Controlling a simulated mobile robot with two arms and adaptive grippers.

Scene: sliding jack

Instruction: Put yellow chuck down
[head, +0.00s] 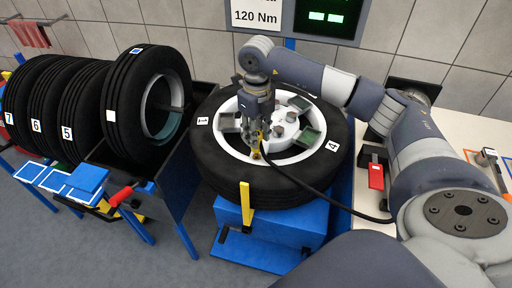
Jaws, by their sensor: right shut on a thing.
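A tire with a white wheel (265,185) lies flat on a blue stand, with labels 1 and 4 on its sidewall. A round white hub with several grey-green clamp blocks (308,138) sits at the wheel's middle. My right gripper (259,143) points down over the left part of the hub. It is shut on a small yellow piece, the yellow chuck (256,152), low at the wheel. A black hose (325,202) runs from there to the right. Whether the chuck touches the rim is hard to tell. My left gripper is not in view.
Several upright tires (75,110) stand on a rack at left, with a red-handled lever (121,196) beside it. A yellow post (247,196) rises at the tire's front. A white counter (460,160) at right holds a red device (376,174). A display hangs behind.

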